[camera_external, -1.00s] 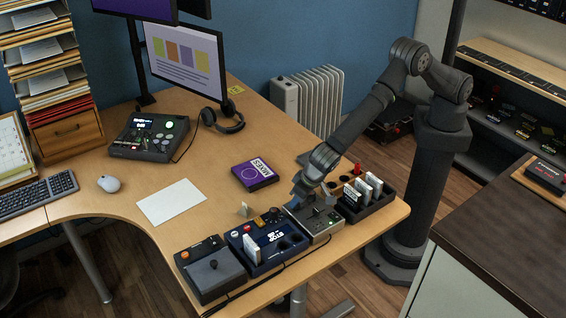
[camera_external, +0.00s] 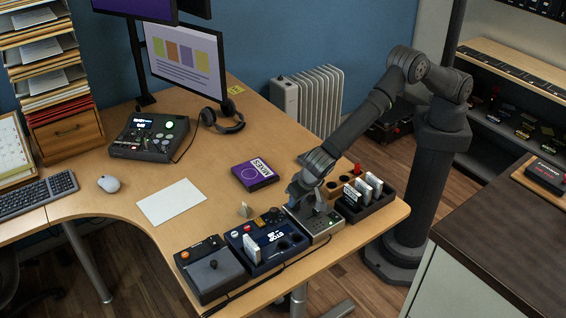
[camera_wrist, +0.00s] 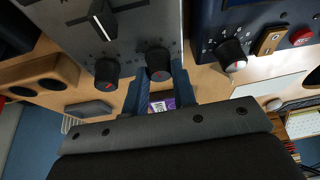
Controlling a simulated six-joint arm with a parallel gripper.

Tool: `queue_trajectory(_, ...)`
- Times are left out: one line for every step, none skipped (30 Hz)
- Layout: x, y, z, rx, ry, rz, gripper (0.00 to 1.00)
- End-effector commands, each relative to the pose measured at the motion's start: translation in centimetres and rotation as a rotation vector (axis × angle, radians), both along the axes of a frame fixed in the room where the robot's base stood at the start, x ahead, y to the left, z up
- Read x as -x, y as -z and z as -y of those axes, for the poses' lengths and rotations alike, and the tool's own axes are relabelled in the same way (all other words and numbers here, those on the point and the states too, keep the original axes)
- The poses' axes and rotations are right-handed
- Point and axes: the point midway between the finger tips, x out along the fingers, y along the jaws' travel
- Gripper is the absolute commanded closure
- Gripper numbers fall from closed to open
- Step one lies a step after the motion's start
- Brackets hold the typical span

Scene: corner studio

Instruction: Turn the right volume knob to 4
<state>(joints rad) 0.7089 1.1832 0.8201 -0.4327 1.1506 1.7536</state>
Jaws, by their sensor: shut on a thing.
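The grey mixer-like box (camera_external: 322,230) stands on the desk's front edge under my gripper (camera_external: 299,200). In the wrist view its grey panel (camera_wrist: 145,30) carries a metal lever switch and two black knobs side by side. My gripper (camera_wrist: 158,80) has its two blue fingers on either side of the black knob (camera_wrist: 158,62) nearer the blue box, shut on it. The other black knob (camera_wrist: 106,72) is untouched, left of the fingers, with a reddish pointer mark. The scale marks around the knobs are too small to read.
The dark blue box (camera_external: 262,245) sits close beside the grey box and has its own black knob (camera_wrist: 233,54). A black tray (camera_external: 372,208) with white cards stands on the other side. A purple box (camera_external: 254,175) lies behind; a cable runs along the front.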

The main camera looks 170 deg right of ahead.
Motion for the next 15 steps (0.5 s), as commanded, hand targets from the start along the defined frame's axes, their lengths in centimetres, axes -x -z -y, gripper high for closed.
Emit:
queue_trajectory(-0.11,0.0,-0.06,0.0,-0.001,0.003,0.98)
queue_trajectory(-0.11,0.0,-0.06,0.0,-0.001,0.003,0.98)
queue_trajectory(-0.11,0.0,-0.06,0.0,-0.001,0.003,0.72)
queue_trajectory(-0.11,0.0,-0.06,0.0,-0.001,0.003,0.66)
queue_trajectory(-0.1,0.0,-0.06,0.0,-0.001,0.003,0.6)
queue_trajectory(-0.09,0.01,-0.05,0.0,-0.001,0.003,0.54)
queue_trajectory(-0.08,0.0,-0.05,0.0,-0.002,0.002,0.54)
queue_trajectory(-0.07,0.0,-0.04,0.0,-0.001,0.001,0.54)
queue_trajectory(-0.07,-0.01,-0.03,0.0,-0.001,0.001,0.54)
queue_trajectory(-0.05,0.0,-0.03,0.0,-0.001,0.001,0.54)
queue_trajectory(-0.05,0.0,-0.03,0.0,-0.001,0.001,0.54)
queue_trajectory(-0.04,0.0,-0.02,0.0,-0.001,0.001,0.54)
queue_trajectory(-0.04,0.0,-0.02,0.0,-0.001,0.001,0.54)
queue_trajectory(-0.04,-0.04,-0.02,0.0,-0.001,0.001,0.54)
queue_trajectory(-0.08,-0.14,-0.05,0.0,-0.002,0.002,0.54)
